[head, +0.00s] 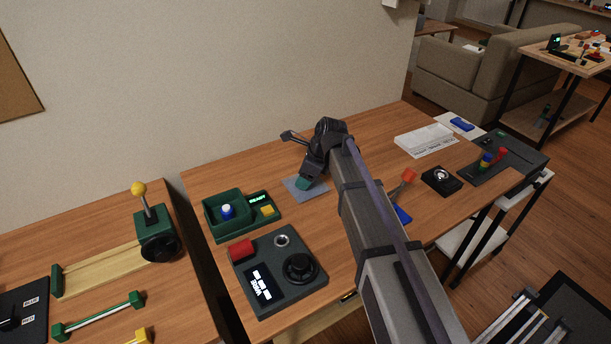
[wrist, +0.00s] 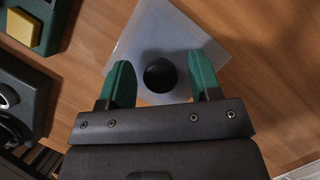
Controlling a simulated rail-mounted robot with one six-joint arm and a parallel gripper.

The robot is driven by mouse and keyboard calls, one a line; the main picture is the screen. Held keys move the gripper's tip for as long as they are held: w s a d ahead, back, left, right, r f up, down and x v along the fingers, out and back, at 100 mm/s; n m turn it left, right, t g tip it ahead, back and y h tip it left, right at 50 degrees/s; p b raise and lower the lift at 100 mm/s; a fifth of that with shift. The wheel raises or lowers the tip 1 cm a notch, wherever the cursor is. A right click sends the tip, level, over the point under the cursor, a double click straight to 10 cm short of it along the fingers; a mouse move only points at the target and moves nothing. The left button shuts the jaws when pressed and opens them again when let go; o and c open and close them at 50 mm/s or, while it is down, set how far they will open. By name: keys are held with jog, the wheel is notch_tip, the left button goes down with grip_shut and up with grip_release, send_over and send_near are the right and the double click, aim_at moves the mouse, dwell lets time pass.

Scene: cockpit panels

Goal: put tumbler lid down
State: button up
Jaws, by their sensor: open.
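My gripper (wrist: 160,68) has green fingers, spread apart, one on each side of a round black knob (wrist: 160,75). The knob is over a pale grey, see-through-looking square plate (wrist: 143,37). In the head view my gripper (head: 304,183) is low over the grey plate (head: 292,185), and the knob is hidden. No part is clearly recognisable as a tumbler lid.
A dark panel (head: 287,295) with a red block and black knob lies in front. Bare wood surrounds the plate.

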jog(key=p+v, duration=1)
jog(key=v, duration=0.2)
jog(key=s+d+n+h, duration=0.2)
jog(key=s+d+n, duration=0.5)
jog(key=s+n, duration=0.3)
jog(key=s+d+f+n+g+h, duration=0.1)
jog(key=s+d+n+h, duration=0.1)
jog(key=s+d+n, duration=0.6)
jog(key=s+n, duration=0.2)
jog(key=s, duration=0.1)
jog(key=shift+s+f, duration=0.2)
jog(key=shift+s, duration=0.05)
